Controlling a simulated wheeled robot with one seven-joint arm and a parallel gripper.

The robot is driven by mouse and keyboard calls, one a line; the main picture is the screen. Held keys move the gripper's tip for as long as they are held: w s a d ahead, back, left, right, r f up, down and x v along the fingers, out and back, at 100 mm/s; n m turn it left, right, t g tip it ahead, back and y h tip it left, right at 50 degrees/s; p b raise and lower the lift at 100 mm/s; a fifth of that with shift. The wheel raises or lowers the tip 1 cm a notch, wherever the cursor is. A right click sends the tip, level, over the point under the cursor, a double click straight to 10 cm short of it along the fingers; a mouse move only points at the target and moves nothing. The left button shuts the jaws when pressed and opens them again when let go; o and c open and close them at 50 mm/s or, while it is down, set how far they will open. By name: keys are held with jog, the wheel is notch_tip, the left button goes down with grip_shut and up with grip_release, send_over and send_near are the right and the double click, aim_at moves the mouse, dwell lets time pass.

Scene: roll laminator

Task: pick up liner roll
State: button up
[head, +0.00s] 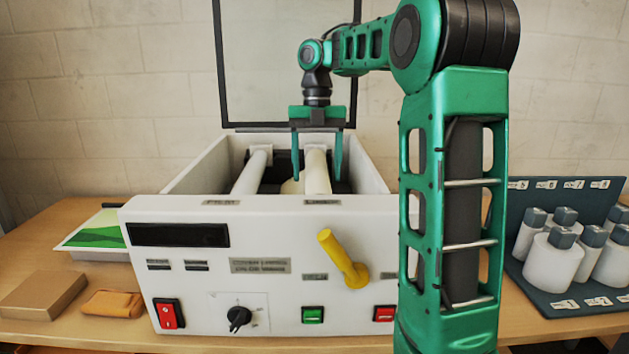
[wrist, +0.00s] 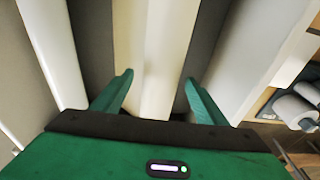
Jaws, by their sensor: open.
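The liner roll (head: 317,172) is a pale cream cylinder lying front to back in the right part of the open laminator, behind the label that appears to read "Liner". In the wrist view the roll (wrist: 155,60) runs away from me between the two fingers. My gripper (head: 318,172) is open and points down over it, one finger on each side. In the wrist view the fingertips of my gripper (wrist: 158,78) stand apart from the roll, with a gap on both sides. The roll's lower side is hidden.
The white laminator housing (head: 270,230) has walls around the rolls. A second pale roll (head: 252,170) lies to the left. A yellow lever (head: 342,258) sticks up at the front. The raised dark-framed lid (head: 285,60) stands behind. White bottles (head: 552,262) stand in a rack at right.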

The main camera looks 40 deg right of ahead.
aim_at(317, 166)
jog(key=shift+f, duration=0.1)
jog(key=c, duration=1.6)
jog(key=shift+c, duration=0.2)
jog(key=shift+r, duration=5.05)
